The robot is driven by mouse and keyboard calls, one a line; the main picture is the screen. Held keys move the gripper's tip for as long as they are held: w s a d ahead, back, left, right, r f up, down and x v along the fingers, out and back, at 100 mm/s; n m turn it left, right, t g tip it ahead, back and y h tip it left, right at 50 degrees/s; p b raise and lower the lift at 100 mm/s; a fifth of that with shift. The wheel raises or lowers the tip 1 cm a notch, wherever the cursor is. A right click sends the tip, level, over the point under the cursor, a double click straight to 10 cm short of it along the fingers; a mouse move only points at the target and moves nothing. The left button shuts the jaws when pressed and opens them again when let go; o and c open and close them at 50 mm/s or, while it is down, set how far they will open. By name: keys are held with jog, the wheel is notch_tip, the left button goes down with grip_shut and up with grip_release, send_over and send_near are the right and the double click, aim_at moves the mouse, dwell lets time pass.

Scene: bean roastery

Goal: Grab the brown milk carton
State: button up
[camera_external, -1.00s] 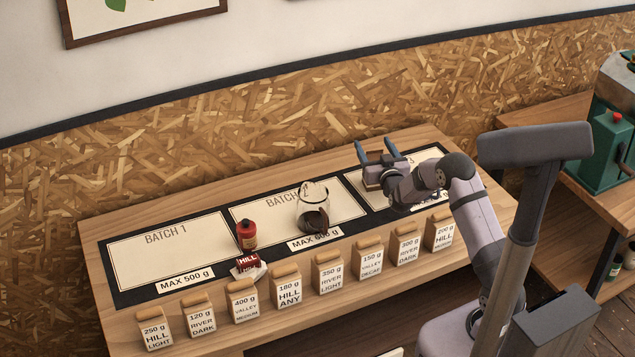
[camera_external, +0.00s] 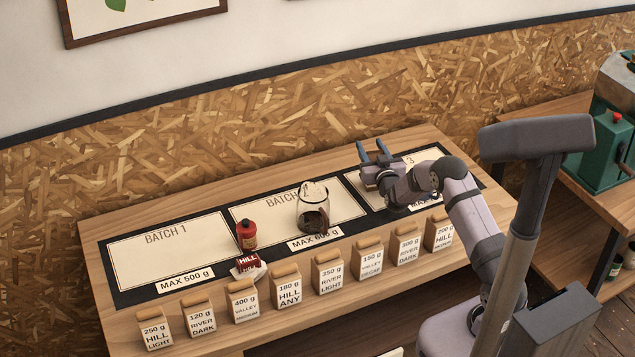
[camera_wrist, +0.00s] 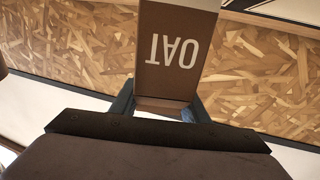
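The brown milk carton (camera_wrist: 172,55) fills the upper middle of the wrist view. There the carton is mostly hidden by my gripper. I cannot tell whether its base touches the mat.
A glass jug (camera_external: 313,208) with dark contents stands on the Batch 2 panel. Several labelled paper bags (camera_external: 289,285) line the table's front edge. The Batch 1 panel (camera_external: 165,255) is clear.

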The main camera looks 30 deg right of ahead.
jog(key=shift+c, duration=0.8)
jog(key=shift+r, duration=0.1)
